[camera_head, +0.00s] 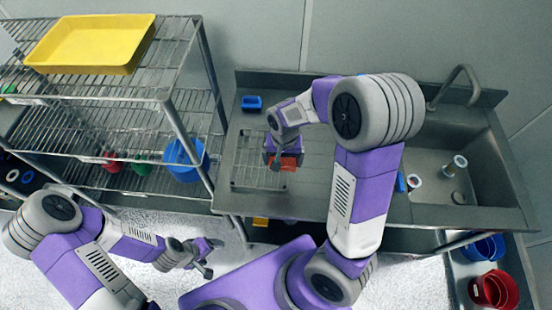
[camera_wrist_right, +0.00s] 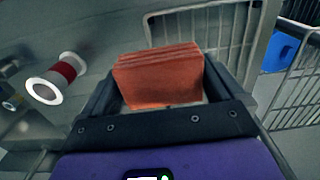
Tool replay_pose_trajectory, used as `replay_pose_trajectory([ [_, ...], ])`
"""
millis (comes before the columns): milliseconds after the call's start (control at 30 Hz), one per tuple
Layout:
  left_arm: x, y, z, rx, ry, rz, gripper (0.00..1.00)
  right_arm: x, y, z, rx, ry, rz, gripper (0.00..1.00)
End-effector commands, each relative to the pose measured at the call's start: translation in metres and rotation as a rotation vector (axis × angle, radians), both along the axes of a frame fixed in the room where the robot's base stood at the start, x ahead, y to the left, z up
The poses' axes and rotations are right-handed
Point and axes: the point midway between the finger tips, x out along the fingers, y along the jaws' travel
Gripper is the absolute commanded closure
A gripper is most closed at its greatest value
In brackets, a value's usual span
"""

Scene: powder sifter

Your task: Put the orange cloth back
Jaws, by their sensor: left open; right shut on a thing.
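The orange cloth (camera_head: 291,163) is a folded, layered block. My right gripper (camera_head: 284,156) is shut on it, over the left part of the steel sink counter, by the wire grid (camera_head: 250,172). In the right wrist view the cloth (camera_wrist_right: 158,78) sits between the two dark fingers of my right gripper (camera_wrist_right: 160,95), its folded edges showing. I cannot tell whether the cloth touches the counter. My left gripper (camera_head: 207,258) is open and empty, low over the pale floor in front of the shelf and counter.
A small blue holder (camera_head: 251,102) stands at the counter's back left. White banded tubes (camera_head: 415,181) lie toward the sink basin (camera_head: 480,165) at right. A wire shelf at left bears a yellow tray (camera_head: 92,44) and a blue bin (camera_head: 184,160).

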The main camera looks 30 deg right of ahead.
Motion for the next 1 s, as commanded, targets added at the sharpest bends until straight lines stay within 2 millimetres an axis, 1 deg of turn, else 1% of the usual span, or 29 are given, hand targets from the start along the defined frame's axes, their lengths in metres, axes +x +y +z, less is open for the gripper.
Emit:
replay_pose_trajectory([
  [233,-0.001,0.000,-0.008,0.000,0.002,0.000,0.21,-0.002,-0.001,-0.046,-0.001,0.008,-0.013,0.30],
  [300,-0.001,0.000,-0.009,0.000,0.002,0.000,0.21,-0.002,-0.001,-0.055,-0.001,0.006,-0.012,0.30],
  [467,-0.001,0.000,-0.010,0.000,0.002,0.000,0.21,-0.002,-0.001,-0.065,0.000,0.004,-0.011,0.30],
  [667,-0.001,0.000,-0.013,0.000,0.002,0.000,0.21,-0.002,-0.001,-0.093,-0.001,0.006,-0.011,0.30],
  [733,-0.001,0.000,-0.014,0.000,0.002,0.000,0.21,-0.002,-0.001,-0.097,0.000,0.004,-0.010,0.30],
  [1000,-0.001,0.000,-0.015,0.000,0.001,0.000,0.21,-0.001,-0.001,-0.098,0.000,0.001,-0.010,0.30],
])
